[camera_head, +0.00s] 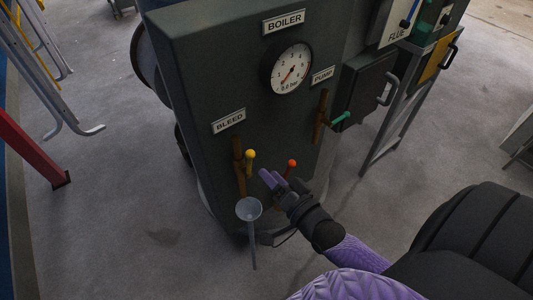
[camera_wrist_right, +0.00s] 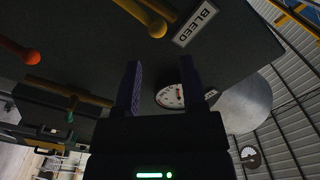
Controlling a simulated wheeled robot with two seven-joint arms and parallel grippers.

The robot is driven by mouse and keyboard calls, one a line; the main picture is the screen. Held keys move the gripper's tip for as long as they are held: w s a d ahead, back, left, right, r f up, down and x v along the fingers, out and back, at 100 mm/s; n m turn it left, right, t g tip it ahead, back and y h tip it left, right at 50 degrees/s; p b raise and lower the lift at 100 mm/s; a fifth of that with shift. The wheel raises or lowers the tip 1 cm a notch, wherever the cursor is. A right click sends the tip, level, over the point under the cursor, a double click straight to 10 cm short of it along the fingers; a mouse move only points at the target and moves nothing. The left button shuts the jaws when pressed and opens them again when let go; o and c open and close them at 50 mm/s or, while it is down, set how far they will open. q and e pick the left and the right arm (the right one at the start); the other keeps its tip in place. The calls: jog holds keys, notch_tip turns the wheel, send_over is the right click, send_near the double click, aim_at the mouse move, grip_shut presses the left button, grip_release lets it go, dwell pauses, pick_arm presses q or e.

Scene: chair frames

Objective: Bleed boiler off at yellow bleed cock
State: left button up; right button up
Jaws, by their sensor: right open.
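The dark boiler (camera_head: 200,75) stands upright with a BOILER label and a round gauge (camera_head: 291,69). The yellow bleed cock (camera_head: 250,156) sits on a brass pipe below the BLEED label (camera_head: 229,121); its yellow knob also shows at the top of the right wrist view (camera_wrist_right: 157,28). A grey funnel (camera_head: 249,209) is under it. My right gripper (camera_head: 268,178) is open and empty, just right of and below the yellow knob, apart from it. In the right wrist view its two fingers (camera_wrist_right: 172,88) stand apart with nothing between them. My left gripper is not in view.
An orange-red-knobbed cock (camera_head: 291,163) is close to the right of my gripper. A green-handled cock (camera_head: 341,118) is under the PUMP label (camera_head: 322,75). A dark box with a handle (camera_head: 366,86) projects at the boiler's right.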

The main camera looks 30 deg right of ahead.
aim_at(253, 157)
jog(key=w+b, duration=0.1)
jog(key=w, duration=0.1)
jog(key=w+b, duration=0.1)
jog(key=w, duration=0.2)
jog(key=w+b, duration=0.1)
jog(key=w, duration=0.1)
jog(key=shift+w+a+f, duration=0.25)
jog(key=shift+f, duration=0.05)
jog(key=shift+r, duration=0.15)
jog(key=shift+c, duration=1)
jog(key=c, duration=0.4)
jog(key=shift+d+f+b, duration=0.3)
jog(key=shift+d+b, duration=0.1)
jog(key=shift+d, duration=0.25)
jog(key=shift+c, duration=0.4)
jog(key=shift+d+f, duration=0.1)
jog(key=shift+d, duration=0.35)
jog(key=shift+f, duration=0.1)
